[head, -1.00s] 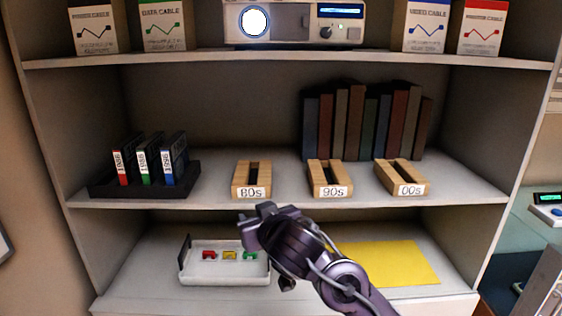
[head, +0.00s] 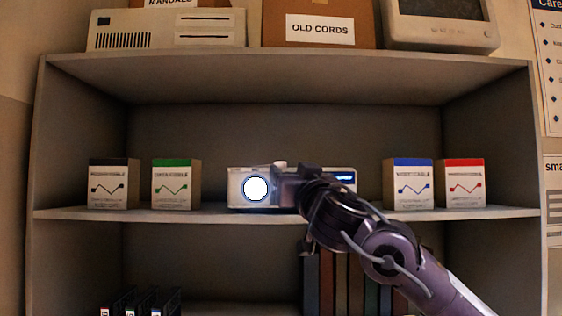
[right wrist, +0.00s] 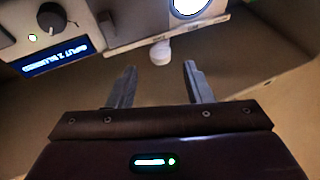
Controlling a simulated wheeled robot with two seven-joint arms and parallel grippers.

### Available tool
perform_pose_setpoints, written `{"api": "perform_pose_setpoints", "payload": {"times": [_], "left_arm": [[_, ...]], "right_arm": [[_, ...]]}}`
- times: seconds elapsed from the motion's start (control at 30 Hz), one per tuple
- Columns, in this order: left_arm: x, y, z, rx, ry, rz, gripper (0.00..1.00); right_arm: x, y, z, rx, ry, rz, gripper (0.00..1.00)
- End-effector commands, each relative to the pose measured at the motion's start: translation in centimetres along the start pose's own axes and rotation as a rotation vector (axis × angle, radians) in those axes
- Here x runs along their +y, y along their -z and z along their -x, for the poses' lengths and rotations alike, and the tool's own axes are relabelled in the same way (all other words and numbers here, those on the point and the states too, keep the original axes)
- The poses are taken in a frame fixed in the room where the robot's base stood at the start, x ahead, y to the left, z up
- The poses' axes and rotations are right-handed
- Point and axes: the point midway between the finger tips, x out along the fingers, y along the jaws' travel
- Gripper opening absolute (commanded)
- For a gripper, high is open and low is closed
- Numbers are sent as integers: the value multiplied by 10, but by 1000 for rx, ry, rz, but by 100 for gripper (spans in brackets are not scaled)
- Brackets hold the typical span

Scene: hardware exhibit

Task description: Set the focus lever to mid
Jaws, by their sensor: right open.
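The projector (head: 236,194) is a pale box with a bright round lens, standing mid-shelf. A small white lever knob (head: 280,164) shows at its top edge, right of the lens. In the right wrist view, the projector appears upside down, and the white knob (right wrist: 160,53) sits at its edge beside tiny labels I cannot read clearly. My right gripper (head: 284,188) is in front of the projector, hiding part of its face. In the wrist view, its fingers (right wrist: 160,80) are apart and empty, with the knob beyond the gap between them. My left gripper is not in view.
Cable boxes stand on both sides of the projector, including a green one (head: 177,185) and a blue one (head: 409,185). The upper shelf board (head: 290,70) lies above with open space beneath. A dark control knob (right wrist: 51,15) and a lit display (right wrist: 57,54) are on the projector's face.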

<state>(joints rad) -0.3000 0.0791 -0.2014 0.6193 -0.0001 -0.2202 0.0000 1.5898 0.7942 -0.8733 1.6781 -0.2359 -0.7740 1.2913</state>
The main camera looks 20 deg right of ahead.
Motion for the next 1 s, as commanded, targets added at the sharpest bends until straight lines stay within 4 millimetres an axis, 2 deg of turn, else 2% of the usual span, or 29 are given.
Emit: {"api": "perform_pose_setpoints", "payload": {"times": [0.03,0.1,0.3,0.47,0.73,1.0], "left_arm": [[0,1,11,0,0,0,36],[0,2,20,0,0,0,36],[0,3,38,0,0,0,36],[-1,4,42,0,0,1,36],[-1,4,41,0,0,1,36],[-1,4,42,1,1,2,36]], "right_arm": [[1,6,-11,-1,-2,2,46],[0,7,-23,-1,-1,2,46],[0,5,-51,-1,-2,2,46],[0,3,-61,1,-1,1,46],[0,0,-62,1,-1,2,46],[0,0,-62,1,-1,2,12]]}}
